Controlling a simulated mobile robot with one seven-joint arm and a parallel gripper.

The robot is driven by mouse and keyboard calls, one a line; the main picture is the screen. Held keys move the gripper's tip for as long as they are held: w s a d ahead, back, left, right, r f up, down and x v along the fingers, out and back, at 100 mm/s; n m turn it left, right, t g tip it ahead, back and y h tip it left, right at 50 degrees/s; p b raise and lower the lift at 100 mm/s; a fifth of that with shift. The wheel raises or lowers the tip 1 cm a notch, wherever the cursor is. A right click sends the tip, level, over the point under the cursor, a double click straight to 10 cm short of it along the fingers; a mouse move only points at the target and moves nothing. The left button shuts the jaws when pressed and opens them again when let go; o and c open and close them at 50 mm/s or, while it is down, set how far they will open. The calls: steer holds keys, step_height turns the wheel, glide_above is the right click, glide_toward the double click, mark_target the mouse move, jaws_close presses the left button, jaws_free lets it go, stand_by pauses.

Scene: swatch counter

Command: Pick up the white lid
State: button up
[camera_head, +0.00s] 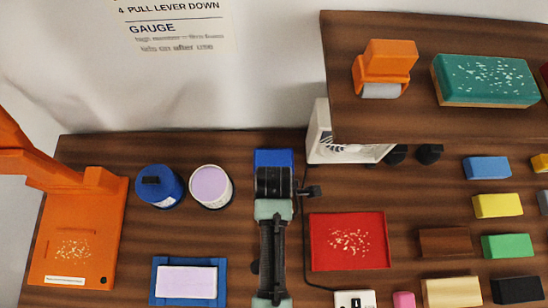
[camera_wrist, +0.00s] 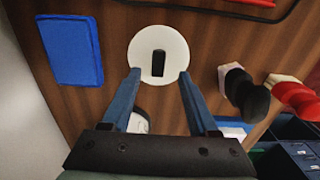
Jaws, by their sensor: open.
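The white lid (camera_wrist: 158,40) is a round white disc with a dark upright knob (camera_wrist: 158,63) at its middle, lying on the wooden counter in the wrist view. My gripper (camera_wrist: 159,76) is open and empty, with one finger on each side of the knob in the picture. The fingertips overlap the lid's near rim there; I cannot tell their height above it. In the head view my arm covers the place and I cannot make out the lid.
A blue block (camera_wrist: 69,50) lies left of the lid. Black (camera_wrist: 245,92) and red (camera_wrist: 297,99) knobbed items stand right. In the head view, a blue-topped tin (camera_head: 160,186), a lilac-filled tin (camera_head: 210,187) and a red tray (camera_head: 349,240) flank my arm. A raised shelf (camera_head: 440,122) overhangs upper right.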

steer(key=shift+w+f, duration=0.1)
steer(key=shift+f, duration=1.95)
jaws_close()
